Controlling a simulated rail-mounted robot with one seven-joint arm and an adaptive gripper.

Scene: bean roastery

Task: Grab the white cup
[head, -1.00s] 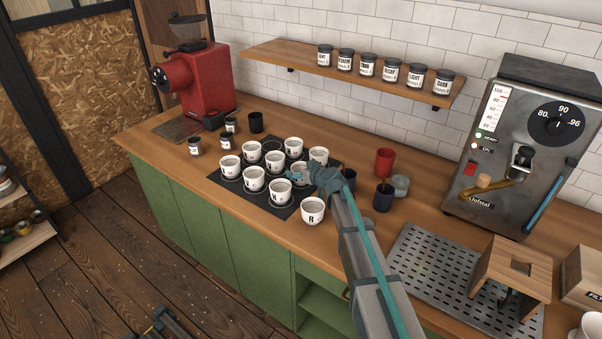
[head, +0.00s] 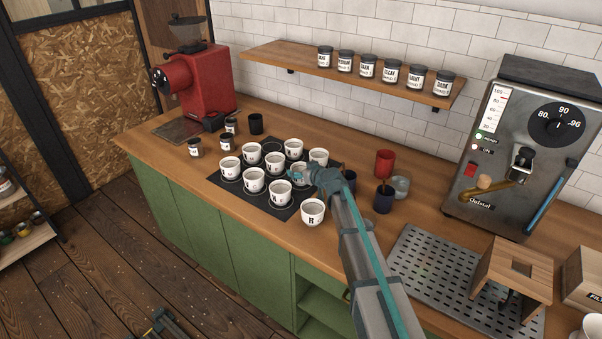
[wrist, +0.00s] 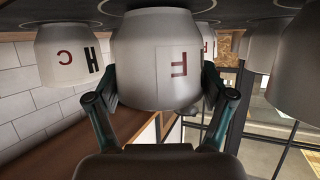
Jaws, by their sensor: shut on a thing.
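Several white cups with dark and red letters stand in rows on a black mat (head: 228,182) on the wooden counter. My gripper (wrist: 160,80) is shut on one white cup (wrist: 155,55) marked with a red letter, its fingers on either side. In the head view my gripper (head: 303,178) is at the right side of the mat and partly hides that cup (head: 298,174). I cannot tell whether the cup is off the mat. Another white cup (head: 312,211) with a dark letter stands in front, beside the mat.
Neighbouring cups stand close, including one (head: 279,192) in front and one (head: 318,156) behind. A drip tray (head: 425,262) and the espresso machine (head: 515,150) are further right.

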